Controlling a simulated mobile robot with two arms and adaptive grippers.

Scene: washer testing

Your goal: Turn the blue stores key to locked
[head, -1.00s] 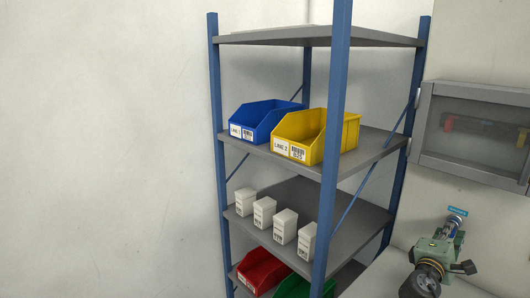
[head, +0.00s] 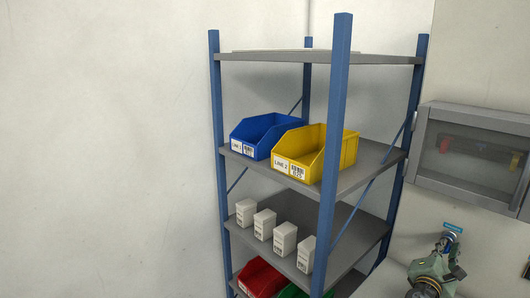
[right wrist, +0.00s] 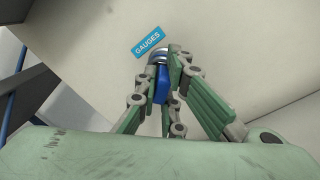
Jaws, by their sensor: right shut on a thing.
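My right gripper (head: 447,242) is at the wall at the lower right of the head view, just under a small blue label (head: 453,227). In the right wrist view the label (right wrist: 149,41) reads GAUGES. There my right gripper (right wrist: 165,68) is shut on a blue key (right wrist: 161,86), with its fingers on either side. A silver, rounded lock part (right wrist: 157,56) shows at the key's far end, by the wall. The fingers hide part of the key, and I cannot read its lock position. My left gripper is not in view.
A blue-post shelf rack (head: 335,120) stands left of my right gripper, holding a blue bin (head: 250,140), a yellow bin (head: 335,150), a red bin (head: 262,279) and several white boxes (head: 284,238). A grey windowed cabinet (head: 425,130) hangs above the gripper.

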